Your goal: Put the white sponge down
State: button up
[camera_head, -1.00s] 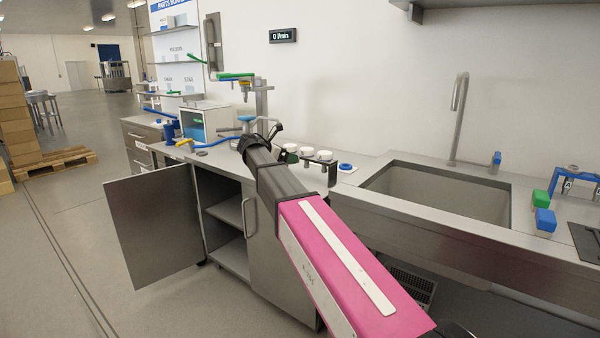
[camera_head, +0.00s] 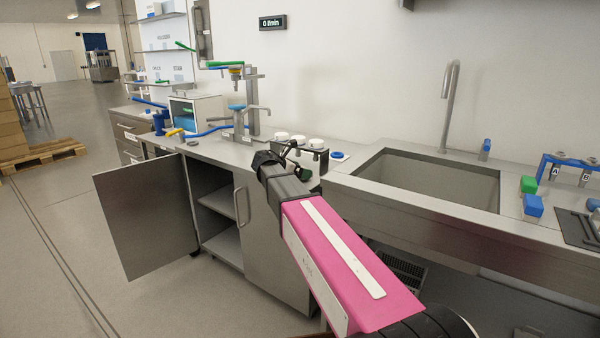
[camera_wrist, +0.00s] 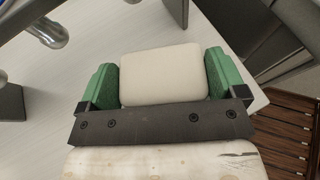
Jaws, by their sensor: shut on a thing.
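The white sponge (camera_wrist: 161,76) is a pale, rounded block in the wrist view. My gripper (camera_wrist: 160,83) is shut on it, with a green finger pad against its left and right sides. A light, flat surface shows behind the sponge; I cannot tell whether the sponge touches it. In the head view my arm reaches towards the steel counter (camera_head: 200,150), left of the sink. There the sponge cannot be made out and my fingers are not clear.
The sink (camera_head: 430,182) with its tall tap (camera_head: 449,105) is at the right. Three white round pieces stand near my wrist. Green (camera_head: 528,184) and blue (camera_head: 533,205) blocks lie right of the sink. A cabinet door (camera_head: 145,215) stands open below the counter.

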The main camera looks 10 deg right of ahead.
jog(key=shift+f, duration=0.25)
jog(key=o, duration=0.6)
jog(key=shift+f, duration=0.1)
jog(key=v, duration=1.2)
